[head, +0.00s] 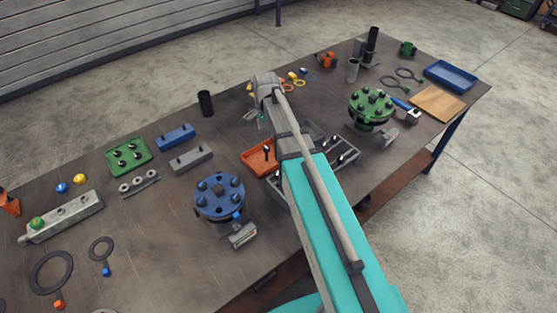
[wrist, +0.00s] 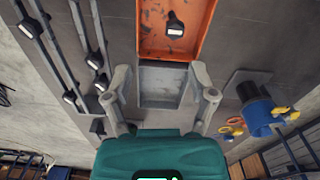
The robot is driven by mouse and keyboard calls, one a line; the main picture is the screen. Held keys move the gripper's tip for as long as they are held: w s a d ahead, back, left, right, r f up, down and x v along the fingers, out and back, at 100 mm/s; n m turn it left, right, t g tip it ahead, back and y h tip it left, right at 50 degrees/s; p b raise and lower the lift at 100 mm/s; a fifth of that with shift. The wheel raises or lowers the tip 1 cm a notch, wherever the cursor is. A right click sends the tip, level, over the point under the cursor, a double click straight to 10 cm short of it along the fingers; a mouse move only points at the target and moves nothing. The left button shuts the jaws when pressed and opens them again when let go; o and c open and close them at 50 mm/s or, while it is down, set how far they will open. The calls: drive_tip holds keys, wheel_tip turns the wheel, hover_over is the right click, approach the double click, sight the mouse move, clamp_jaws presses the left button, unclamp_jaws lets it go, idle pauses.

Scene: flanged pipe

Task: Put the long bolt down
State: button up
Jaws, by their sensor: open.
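A dark-headed bolt (wrist: 175,26) is in the orange tray (wrist: 150,40), with no finger touching it. The bolt also shows in the head view (head: 266,151), inside the orange tray (head: 250,161). Its length cannot be made out. My gripper (wrist: 161,92) is open in the wrist view, its two fingers spread with nothing between them. Beyond the fingers is a grey tray (wrist: 160,86) adjoining the orange one. In the head view my gripper (head: 258,116) is small, beyond the orange tray.
A rack (head: 345,153) holding bolts stands right of the orange tray, partly behind my arm. A blue flange (head: 219,196) with bolts is at front left, and a green flange (head: 371,107) at right. A black cylinder (head: 206,103) stands left of my gripper.

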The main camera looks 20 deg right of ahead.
drive_tip(key=s+n, duration=1.1)
drive_tip(key=s, duration=0.6)
drive_tip(key=shift+s+n, duration=0.25)
drive_tip(key=shift+n, duration=0.05)
